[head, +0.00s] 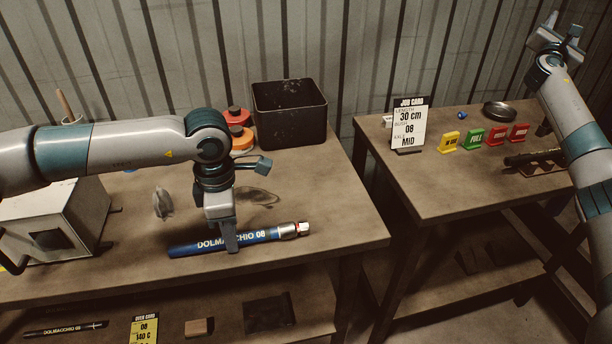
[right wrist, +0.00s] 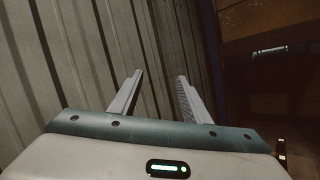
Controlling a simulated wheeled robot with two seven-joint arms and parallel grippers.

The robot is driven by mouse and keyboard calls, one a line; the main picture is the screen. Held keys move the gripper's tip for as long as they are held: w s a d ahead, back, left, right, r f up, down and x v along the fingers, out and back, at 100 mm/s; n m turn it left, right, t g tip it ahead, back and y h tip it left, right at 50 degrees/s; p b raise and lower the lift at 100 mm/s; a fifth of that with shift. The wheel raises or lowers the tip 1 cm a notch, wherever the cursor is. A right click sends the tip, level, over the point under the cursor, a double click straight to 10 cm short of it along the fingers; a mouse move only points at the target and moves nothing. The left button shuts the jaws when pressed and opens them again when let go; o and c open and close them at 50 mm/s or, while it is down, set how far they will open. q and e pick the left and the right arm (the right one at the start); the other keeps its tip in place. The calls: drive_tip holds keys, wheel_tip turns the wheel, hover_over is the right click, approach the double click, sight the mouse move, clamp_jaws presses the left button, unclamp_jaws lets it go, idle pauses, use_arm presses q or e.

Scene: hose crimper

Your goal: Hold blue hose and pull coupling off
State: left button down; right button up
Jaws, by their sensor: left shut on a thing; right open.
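The blue hose (head: 262,236), printed "DOLMACCHIO 08", lies on the left table near its front edge. A silver coupling (head: 289,231) with a red band and a pale tip sits on the hose's right end. My left gripper (head: 230,243) points down and is shut on the hose left of the coupling; its fingers cover part of the print. My right gripper (head: 557,32) is raised at the upper right, far from the hose. In the right wrist view its two fingers (right wrist: 158,92) are apart with nothing between them.
A black bin (head: 290,113) and orange-red round items (head: 238,127) stand at the back. A grey box (head: 60,222) stands at left. The right table holds a job card (head: 408,126), coloured tags (head: 473,138) and a round dish (head: 500,111). A gap separates the tables.

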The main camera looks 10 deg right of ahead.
drive_tip(key=w+a+f+t+y, duration=0.2)
drive_tip(key=w+a+f+y, duration=0.3)
drive_tip(key=a, duration=0.7)
drive_tip(key=w+a+f+m+t+y, duration=0.15)
drive_tip(key=w+a+y, duration=0.25)
drive_tip(key=w+a, duration=0.55)
drive_tip(key=w+a+f+t+y, duration=0.2)
drive_tip(key=w+a+f+y, duration=0.15)
drive_tip(key=a, duration=1.15)
drive_tip(key=s+a+f+m+g+y, duration=0.15)
drive_tip(key=a+y, duration=0.45)
drive_tip(key=a, duration=1.4)
drive_tip(key=s+a+m+y, duration=0.25)
drive_tip(key=a+y, duration=0.45)
drive_tip(key=a, duration=1.3)
drive_tip(key=s+a+f+g, duration=0.3)
drive_tip(key=s+a+g, duration=0.5)
drive_tip(key=s+a, duration=0.45)
drive_tip(key=s+d+f+n+g+h, duration=0.1)
drive_tip(key=s+d+f+g+h, duration=0.2)
drive_tip(key=s+d, duration=0.4)
drive_tip(key=s+d+f+n+g+h, duration=0.1)
drive_tip(key=s+d+f+g+h, duration=0.2)
drive_tip(key=s, duration=1.2)
drive_tip(key=d+g+h, duration=0.2)
drive_tip(key=d+g, duration=0.1)
drive_tip(key=d, duration=0.2)
drive_tip(key=shift+d+h, duration=0.15)
drive_tip(key=shift+h, duration=0.2)
